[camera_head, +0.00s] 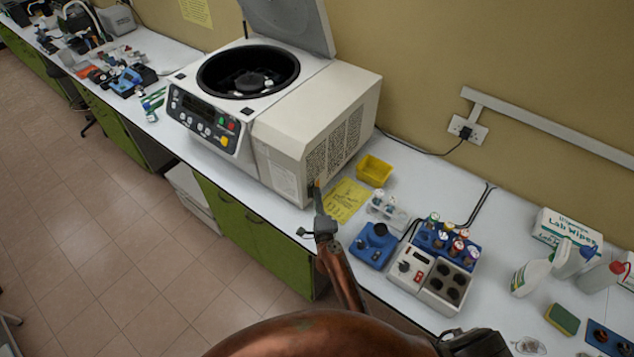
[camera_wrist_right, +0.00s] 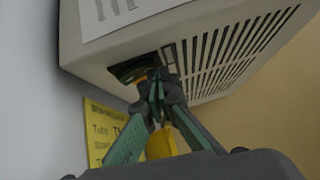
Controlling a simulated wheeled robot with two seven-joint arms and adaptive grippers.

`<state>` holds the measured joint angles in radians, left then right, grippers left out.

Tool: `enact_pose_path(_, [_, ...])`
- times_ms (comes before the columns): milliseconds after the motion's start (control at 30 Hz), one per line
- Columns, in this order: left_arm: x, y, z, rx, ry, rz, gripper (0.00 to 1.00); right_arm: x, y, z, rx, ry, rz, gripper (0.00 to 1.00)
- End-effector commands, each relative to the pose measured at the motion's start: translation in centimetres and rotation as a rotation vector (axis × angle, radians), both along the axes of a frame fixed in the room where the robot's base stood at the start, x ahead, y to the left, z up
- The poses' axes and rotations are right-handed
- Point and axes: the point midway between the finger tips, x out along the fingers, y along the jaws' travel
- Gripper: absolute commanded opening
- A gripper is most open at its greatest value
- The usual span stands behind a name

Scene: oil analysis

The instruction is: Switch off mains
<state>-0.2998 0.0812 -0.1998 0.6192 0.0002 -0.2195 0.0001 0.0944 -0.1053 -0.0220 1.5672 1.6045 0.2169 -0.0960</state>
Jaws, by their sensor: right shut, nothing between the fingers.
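The white centrifuge (camera_head: 270,110) stands on the bench with its lid up. Its right side has a vent grille, and a dark recess sits low near the front corner. In the right wrist view this dark recess (camera_wrist_right: 128,70) shows on the housing (camera_wrist_right: 85,50), beside the slats. My right gripper (camera_head: 317,186) is shut and empty, its tips at the recess; it also shows in the right wrist view (camera_wrist_right: 156,82). The tips cover part of the recess, so the mains switch and its position cannot be made out. Whether they touch is unclear. My left gripper is not in view.
A yellow card (camera_head: 345,200) and yellow tray (camera_head: 374,170) lie right of the centrifuge. A tube rack (camera_head: 386,210), blue device (camera_head: 373,246) and grey heating block (camera_head: 430,280) stand nearer. A cable runs to the wall socket (camera_head: 467,131).

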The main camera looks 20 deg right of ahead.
Motion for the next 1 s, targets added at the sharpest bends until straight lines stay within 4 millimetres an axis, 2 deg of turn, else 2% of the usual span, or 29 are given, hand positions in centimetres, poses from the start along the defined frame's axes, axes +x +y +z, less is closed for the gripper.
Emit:
enact_pose_path(367, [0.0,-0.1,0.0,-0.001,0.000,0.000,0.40,-0.1,-0.1,3.8,-0.006,-0.004,0.001,0.00])
enact_pose_path(500, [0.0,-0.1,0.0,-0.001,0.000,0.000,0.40,0.0,-0.2,6.2,-0.009,-0.009,0.003,0.00])
enact_pose_path(700, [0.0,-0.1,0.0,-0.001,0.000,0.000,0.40,-0.1,-0.1,8.4,-0.004,-0.006,0.001,0.00])
enact_pose_path(1000, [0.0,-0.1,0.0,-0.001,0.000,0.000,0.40,-0.1,0.0,9.0,-0.003,-0.003,0.002,0.00])
